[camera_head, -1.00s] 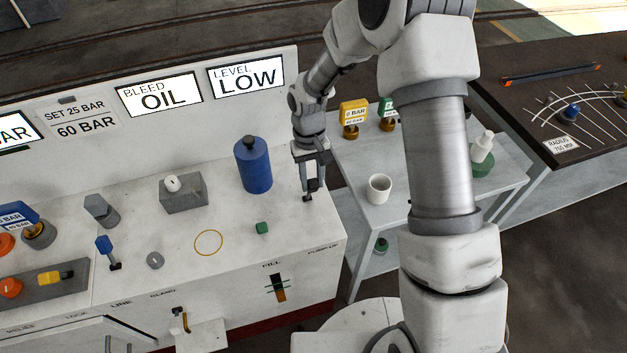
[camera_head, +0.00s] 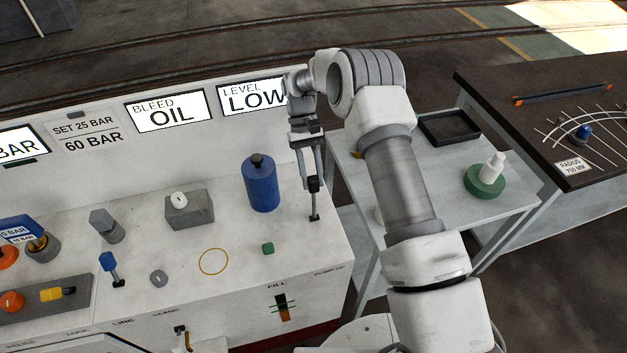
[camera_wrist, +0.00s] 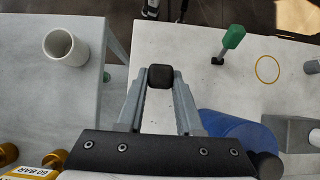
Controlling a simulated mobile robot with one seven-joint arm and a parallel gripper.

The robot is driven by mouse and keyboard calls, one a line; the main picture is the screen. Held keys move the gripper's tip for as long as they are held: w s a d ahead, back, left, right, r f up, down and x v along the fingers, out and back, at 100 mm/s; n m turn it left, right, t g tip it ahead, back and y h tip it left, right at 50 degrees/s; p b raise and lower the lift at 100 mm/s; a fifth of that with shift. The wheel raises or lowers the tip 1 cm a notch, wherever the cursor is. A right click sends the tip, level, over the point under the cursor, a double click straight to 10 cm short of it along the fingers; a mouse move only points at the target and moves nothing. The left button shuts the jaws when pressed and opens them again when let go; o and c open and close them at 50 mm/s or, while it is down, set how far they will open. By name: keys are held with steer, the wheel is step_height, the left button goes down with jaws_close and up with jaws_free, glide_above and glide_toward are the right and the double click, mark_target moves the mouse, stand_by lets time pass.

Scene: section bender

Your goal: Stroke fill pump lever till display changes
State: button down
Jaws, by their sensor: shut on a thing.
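The fill pump lever (camera_head: 315,205) is a dark stem on a small black foot at the right end of the white console (camera_head: 335,252). It stands about upright in the head view. My gripper (camera_head: 314,183) is shut on the lever's black knob from above. In the wrist view the knob (camera_wrist: 160,76) sits between the two fingertips, and the stem below is hidden. The level display (camera_head: 250,97) reads LOW, its right edge partly covered by my arm. The bleed display (camera_head: 167,110) reads OIL. A fill gauge (camera_head: 283,307) is on the console front.
A blue cylinder (camera_head: 261,186) stands left of my gripper. A green-handled lever (camera_wrist: 234,37) and a yellow ring (camera_head: 213,262) are on the console. A side table (camera_head: 425,185) with a green-based white bottle (camera_head: 492,168) stands at right. A white cup (camera_wrist: 65,47) shows in the wrist view.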

steer(key=shift+w+a, duration=0.1)
steer(key=shift+w, duration=0.2)
stand_by(0.4)
steer(key=c, duration=0.6)
jaws_free()
steer(key=shift+o, duration=0.2)
steer(key=b+v, duration=0.1)
steer(key=v, duration=0.6)
steer(key=shift+w, duration=0.2)
steer(key=shift+a+r, duration=0.1)
steer(key=shift+c, duration=0.2)
